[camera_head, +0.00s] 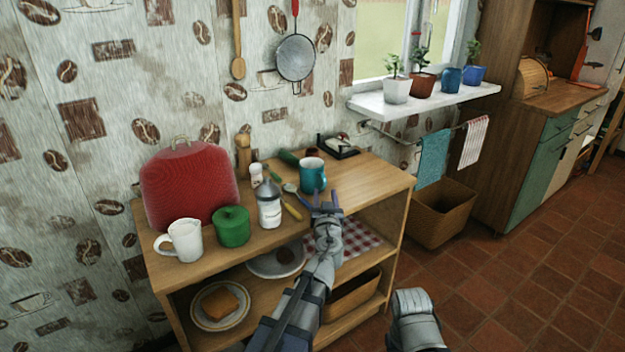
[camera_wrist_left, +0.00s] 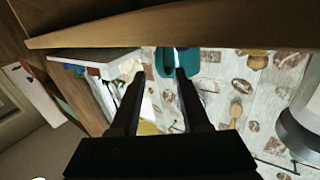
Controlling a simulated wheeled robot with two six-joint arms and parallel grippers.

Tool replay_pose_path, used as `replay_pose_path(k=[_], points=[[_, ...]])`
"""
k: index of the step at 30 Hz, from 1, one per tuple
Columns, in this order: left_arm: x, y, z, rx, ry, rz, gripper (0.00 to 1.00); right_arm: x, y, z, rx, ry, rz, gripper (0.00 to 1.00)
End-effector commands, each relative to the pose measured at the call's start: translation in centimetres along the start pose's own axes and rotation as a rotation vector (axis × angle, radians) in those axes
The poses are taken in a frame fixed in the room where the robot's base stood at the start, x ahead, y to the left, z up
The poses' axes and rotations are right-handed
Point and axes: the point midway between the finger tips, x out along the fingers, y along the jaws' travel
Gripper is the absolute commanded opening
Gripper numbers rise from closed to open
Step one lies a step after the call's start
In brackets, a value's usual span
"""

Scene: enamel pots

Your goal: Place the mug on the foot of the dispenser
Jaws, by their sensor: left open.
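A teal mug (camera_head: 312,178) stands on the wooden shelf top near its right part. A white mug (camera_head: 186,241) stands at the left front corner. My left gripper (camera_head: 326,199) is open and empty at the front edge, just in front of the teal mug. In the left wrist view, the teal mug (camera_wrist_left: 164,62) shows beyond the open fingertips (camera_wrist_left: 161,77), partly cut off by the wooden edge. I cannot tell with certainty which object is the dispenser. A grey part of my right arm shows at the lower right, without visible fingers.
A red covered object (camera_head: 188,185), a green lidded pot (camera_head: 232,227) and a white-grey bottle (camera_head: 269,206) crowd the left half of the shelf top (camera_head: 375,185). A black stand-like item (camera_head: 338,147) is at the back. The right end of the top is clear.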

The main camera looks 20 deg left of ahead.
Motion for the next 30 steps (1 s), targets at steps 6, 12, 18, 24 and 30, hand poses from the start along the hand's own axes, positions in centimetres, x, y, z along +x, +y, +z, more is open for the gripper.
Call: replay_pose_path(k=[6, 12, 18, 24, 30], points=[[3.1, 0.2, 0.0, 0.0, 0.0, 0.0, 0.46, 0.0, 0.0, 0.0, 0.0, 0.0, 0.0, 0.5], [5.0, 0.1, 0.0, 0.0, 0.0, -0.001, 0.46, 0.0, 0.0, 0.0, 0.0, 0.0, 0.0, 0.5], [4.8, 0.1, 0.0, 0.0, 0.0, 0.0, 0.44, 0.0, 0.0, 0.0, 0.0, 0.0, 0.0, 0.5], [4.8, 0.1, 0.0, 0.0, 0.0, 0.0, 0.21, 0.0, 0.0, 0.0, 0.0, 0.0, 0.0, 0.5], [4.8, 0.1, 0.0, 0.0, 0.0, 0.0, 0.0, 0.0, 0.0, 0.0, 0.0, 0.0, 0.0, 0.5]])
